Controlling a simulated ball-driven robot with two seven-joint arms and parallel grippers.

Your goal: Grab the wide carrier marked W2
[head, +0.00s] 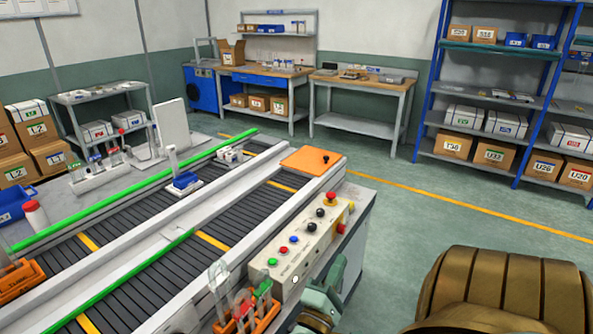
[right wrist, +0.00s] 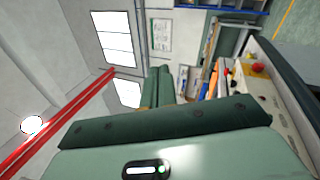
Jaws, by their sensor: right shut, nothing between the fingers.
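I cannot read a W2 mark on any carrier. An orange carrier (head: 268,317) with clear tubes and red and green parts is at the bottom middle of the head view, partly cut off. Another orange carrier (head: 22,279) with tubes is at the left edge. A small blue holder (head: 187,181) sits on the conveyor. My right gripper (head: 325,293), green, is beside the control panel, right of the bottom-middle orange carrier and apart from it. In the right wrist view its fingers (right wrist: 157,86) are together and hold nothing. My left gripper is not in view.
The conveyor (head: 130,298) with green rails runs diagonally. A control panel (head: 290,250) with buttons stands at its near side, and an orange plate (head: 312,160) lies at its far end. A rack of colour-capped tubes (head: 95,180) stands behind. Floor is free at right.

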